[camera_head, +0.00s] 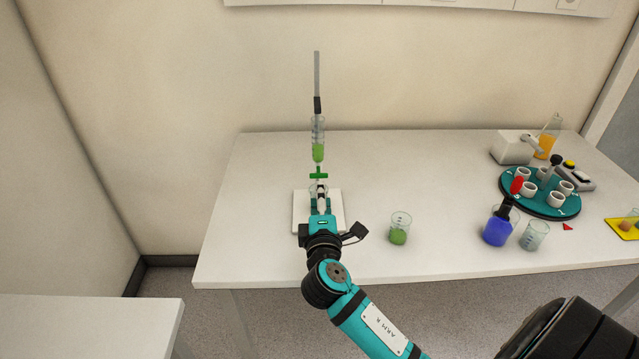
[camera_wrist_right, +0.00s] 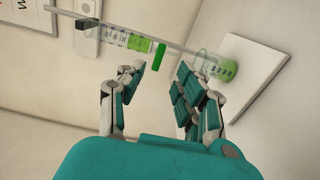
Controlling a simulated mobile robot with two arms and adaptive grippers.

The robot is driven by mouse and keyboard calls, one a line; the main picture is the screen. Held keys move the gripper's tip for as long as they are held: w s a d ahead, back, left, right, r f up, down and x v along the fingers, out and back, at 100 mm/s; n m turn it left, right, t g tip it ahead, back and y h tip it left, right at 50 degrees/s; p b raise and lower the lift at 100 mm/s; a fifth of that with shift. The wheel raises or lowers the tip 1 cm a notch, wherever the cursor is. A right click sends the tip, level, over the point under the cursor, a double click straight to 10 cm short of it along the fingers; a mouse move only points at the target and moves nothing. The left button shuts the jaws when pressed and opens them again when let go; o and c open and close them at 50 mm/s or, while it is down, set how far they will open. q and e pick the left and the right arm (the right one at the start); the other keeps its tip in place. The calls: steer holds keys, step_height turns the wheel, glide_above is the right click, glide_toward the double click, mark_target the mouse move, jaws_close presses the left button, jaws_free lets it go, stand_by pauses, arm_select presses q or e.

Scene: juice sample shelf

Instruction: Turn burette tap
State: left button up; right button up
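The burette (camera_head: 318,140) stands upright above a white base plate (camera_head: 300,212) and holds green liquid. Its green tap (camera_head: 318,176) is near the lower end. In the right wrist view the burette (camera_wrist_right: 115,39) lies across the picture, with the green tap (camera_wrist_right: 158,57) just ahead of the gap between my fingers. A beaker (camera_wrist_right: 222,68) with green liquid sits under the burette tip. My right gripper (camera_head: 321,190) is open and empty in front of the burette; its spread fingers also show in the wrist view (camera_wrist_right: 158,76). Contact with the tap is not visible. My left gripper is not in view.
A small beaker with green liquid (camera_head: 400,228) stands right of my right arm. Farther right are a blue flask (camera_head: 497,228), a clear beaker (camera_head: 533,236) and a teal round rack (camera_head: 540,205) with white cups. The table (camera_head: 255,175) is clear at left.

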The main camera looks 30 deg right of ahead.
steer(key=v, duration=0.4)
steer(key=shift+s, duration=0.1)
stand_by(0.3)
